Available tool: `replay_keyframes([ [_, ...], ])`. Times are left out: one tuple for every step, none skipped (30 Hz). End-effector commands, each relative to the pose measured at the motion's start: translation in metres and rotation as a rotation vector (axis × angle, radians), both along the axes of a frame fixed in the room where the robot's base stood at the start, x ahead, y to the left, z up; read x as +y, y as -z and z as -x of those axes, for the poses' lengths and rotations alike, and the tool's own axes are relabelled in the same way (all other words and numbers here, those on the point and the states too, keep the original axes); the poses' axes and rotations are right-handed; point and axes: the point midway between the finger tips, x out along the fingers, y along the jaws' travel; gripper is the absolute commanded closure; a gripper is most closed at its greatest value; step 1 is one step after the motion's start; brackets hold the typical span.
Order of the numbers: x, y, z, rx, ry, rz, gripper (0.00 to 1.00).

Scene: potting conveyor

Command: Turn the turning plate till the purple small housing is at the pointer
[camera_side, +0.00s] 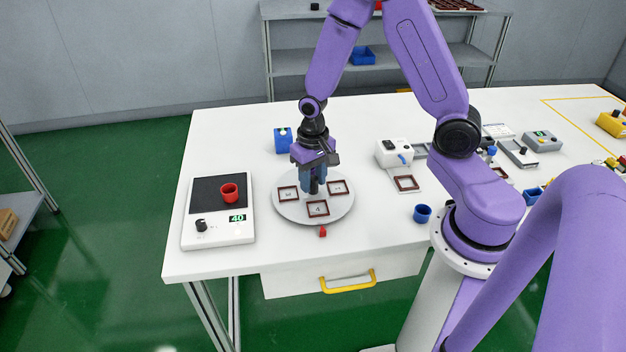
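The turning plate (285,209) is a pale round disc on the white table. Several brown square frames with small labels lie around it, one of them (318,208) at the front near the red pointer (322,231). The pointer sits at the plate's front edge. My gripper (314,188) points down over the plate's middle, with its fingertips close to the surface. It hides the plate's centre and part of its back. I cannot make out whether its fingers are apart or closed on something. I cannot make out a purple small housing on the plate.
A blue container (283,140) is behind the plate. A white device (394,153) and a blue cup (422,213) are to the right. The yellow drawer handle (348,283) is below the table's front edge.

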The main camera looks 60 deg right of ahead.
Motion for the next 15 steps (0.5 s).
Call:
replay_keyframes([
  [-0.0001, 0.0032, 0.0006, 0.002, 0.000, 0.000, 0.62],
  [-0.0001, 0.0044, 0.0004, 0.001, 0.000, 0.001, 0.62],
  [0.0001, 0.0055, 0.0002, 0.000, 0.000, 0.000, 0.62],
  [0.0000, 0.0062, 0.0001, 0.000, 0.000, 0.000, 0.62],
  [0.0000, 0.0067, 0.0001, -0.001, 0.000, 0.000, 0.62],
  [0.0001, 0.0072, 0.0001, -0.001, 0.000, 0.000, 0.62],
  [0.0001, 0.0073, 0.0001, -0.001, 0.000, 0.000, 0.62],
  [0.0001, 0.0074, 0.0001, -0.001, 0.000, 0.000, 0.62],
  [0.0001, 0.0074, 0.0001, -0.001, 0.000, 0.000, 0.62],
  [0.0001, 0.0073, 0.0000, -0.001, 0.000, 0.000, 0.62],
  [0.0001, 0.0073, 0.0000, -0.001, 0.000, 0.000, 0.62],
  [0.0001, 0.0072, 0.0000, -0.001, 0.000, 0.000, 0.62],
  [0.0001, 0.0072, 0.0000, -0.001, 0.000, 0.000, 0.62],
  [0.0001, 0.0072, 0.0000, -0.001, 0.000, 0.000, 0.72],
  [0.0001, 0.0071, 0.0000, -0.001, 0.000, 0.000, 0.85],
])
